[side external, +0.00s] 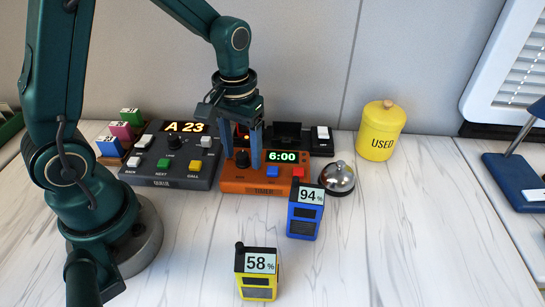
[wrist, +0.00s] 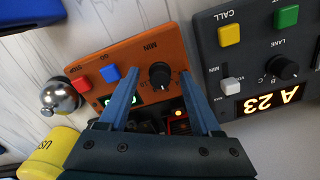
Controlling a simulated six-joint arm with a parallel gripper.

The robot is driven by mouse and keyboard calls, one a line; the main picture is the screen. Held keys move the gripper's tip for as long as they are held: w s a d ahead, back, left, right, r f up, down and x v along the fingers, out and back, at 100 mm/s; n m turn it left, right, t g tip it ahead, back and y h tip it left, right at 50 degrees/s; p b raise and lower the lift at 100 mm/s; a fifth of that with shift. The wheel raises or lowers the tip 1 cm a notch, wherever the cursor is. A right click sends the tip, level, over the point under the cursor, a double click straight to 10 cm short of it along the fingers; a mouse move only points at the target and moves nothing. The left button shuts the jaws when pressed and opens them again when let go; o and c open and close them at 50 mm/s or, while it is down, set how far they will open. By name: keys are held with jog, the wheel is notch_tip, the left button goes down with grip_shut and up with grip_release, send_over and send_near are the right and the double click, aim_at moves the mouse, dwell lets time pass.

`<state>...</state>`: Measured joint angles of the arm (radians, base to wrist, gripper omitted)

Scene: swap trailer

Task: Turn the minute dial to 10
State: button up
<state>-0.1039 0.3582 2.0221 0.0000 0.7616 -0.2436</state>
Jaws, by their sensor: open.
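The orange timer box (side external: 262,187) stands on the table and its green display (side external: 283,156) reads 6:00. Its black minute dial (side external: 242,160) is on the left of the top panel. In the wrist view my gripper (wrist: 159,78) shows a gap between each finger and the dial. I cannot tell whether the fingertips touch the panel.
Left of the timer is a dark console (side external: 172,168) reading A 23. A silver bell (side external: 338,178) stands right of it, with a yellow USED jar (side external: 382,130) behind. Blue (side external: 305,212) and yellow (side external: 257,272) devices stand in front. The front right table is clear.

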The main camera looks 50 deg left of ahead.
grip_shut()
jog(key=shift+m, duration=0.3)
jog(key=m, duration=1.3)
jog(key=shift+r, duration=0.1)
jog(key=shift+m, duration=0.3)
dwell(0.4)
grip_release()
